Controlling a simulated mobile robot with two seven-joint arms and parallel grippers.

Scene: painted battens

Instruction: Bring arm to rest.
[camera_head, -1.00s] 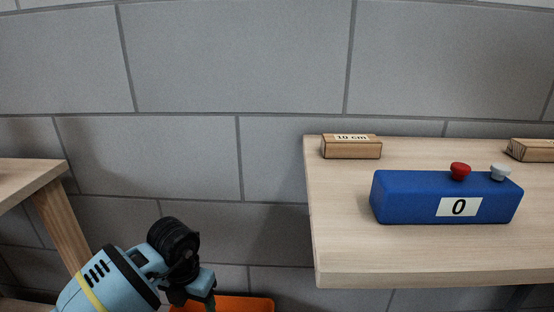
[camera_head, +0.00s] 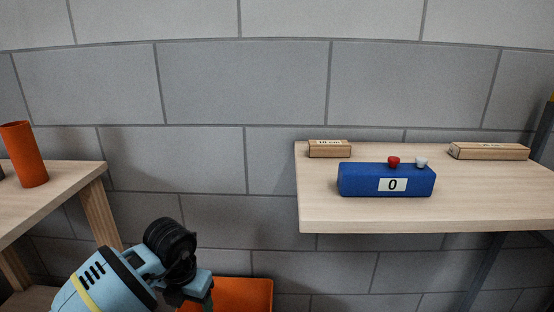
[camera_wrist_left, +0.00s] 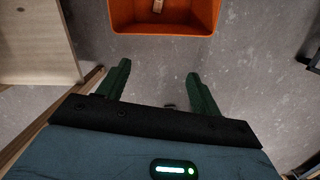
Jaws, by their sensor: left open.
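My left arm comes in at the bottom left of the head view, and its gripper (camera_head: 207,300) hangs in front of the orange bin (camera_head: 255,293). In the left wrist view the two green fingers of my left gripper (camera_wrist_left: 156,85) stand wide apart with nothing between them. My right gripper is in neither view.
A wooden shelf (camera_head: 450,212) at the right holds a blue box (camera_head: 355,182) reading 0, with red and white knobs, and two wooden blocks (camera_head: 328,150), (camera_head: 490,151). A table (camera_head: 70,180) at the left bears an orange cylinder (camera_head: 24,155). Grey floor (camera_wrist_left: 255,70) is open right of the bin.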

